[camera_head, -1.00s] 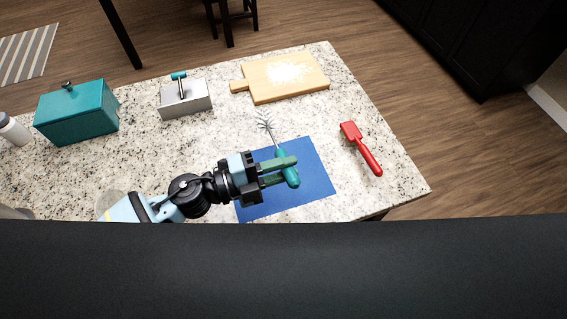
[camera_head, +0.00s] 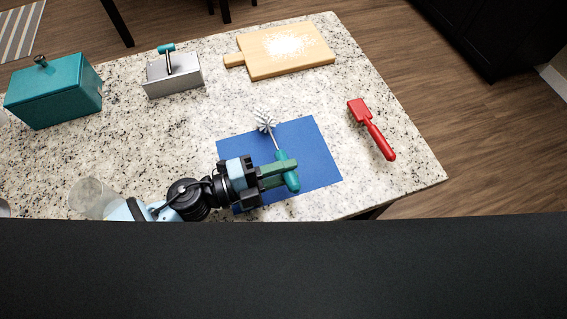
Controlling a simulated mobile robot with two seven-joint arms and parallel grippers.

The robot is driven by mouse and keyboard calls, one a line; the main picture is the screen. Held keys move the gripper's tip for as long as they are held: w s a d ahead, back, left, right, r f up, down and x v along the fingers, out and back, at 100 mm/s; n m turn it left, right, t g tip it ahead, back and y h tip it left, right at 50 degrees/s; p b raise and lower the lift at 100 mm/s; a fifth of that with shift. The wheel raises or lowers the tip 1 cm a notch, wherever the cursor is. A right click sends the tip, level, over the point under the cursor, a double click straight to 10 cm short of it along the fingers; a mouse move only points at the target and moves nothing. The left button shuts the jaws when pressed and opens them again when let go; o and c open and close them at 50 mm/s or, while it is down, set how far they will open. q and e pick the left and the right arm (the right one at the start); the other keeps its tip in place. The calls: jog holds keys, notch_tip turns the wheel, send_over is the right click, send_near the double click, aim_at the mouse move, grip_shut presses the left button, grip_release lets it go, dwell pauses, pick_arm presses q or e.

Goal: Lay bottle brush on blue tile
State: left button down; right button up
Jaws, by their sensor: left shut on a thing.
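The bottle brush has a teal handle (camera_head: 292,181) and a whitish bristle head (camera_head: 265,120). My left gripper (camera_head: 282,172) is shut on its handle, over the blue tile (camera_head: 318,163). The brush head points toward the back of the counter and lies over the tile's far edge in the picture. Whether the brush touches the tile or hangs just above it, I cannot tell. My left arm covers the tile's near left part. My right gripper is not in view.
A red brush-like tool (camera_head: 372,130) lies right of the tile. A cutting board (camera_head: 255,68), a grey block with a teal-handled tool (camera_head: 188,80) and a teal box (camera_head: 58,95) stand farther back. A clear glass (camera_head: 92,197) stands beside my left arm.

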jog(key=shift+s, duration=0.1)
pick_arm(q)
jog(key=c, duration=1.1)
grip_release()
jog(key=shift+c, duration=0.2)
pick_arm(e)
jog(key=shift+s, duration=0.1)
pick_arm(q)
jog(key=shift+r, duration=0.2)
notch_tip(320, 180, up, 4)
jog(key=shift+r+p, duration=0.1)
jog(key=shift+p, duration=0.75)
jog(key=s, duration=1.6)
jog(key=shift+r, duration=0.2)
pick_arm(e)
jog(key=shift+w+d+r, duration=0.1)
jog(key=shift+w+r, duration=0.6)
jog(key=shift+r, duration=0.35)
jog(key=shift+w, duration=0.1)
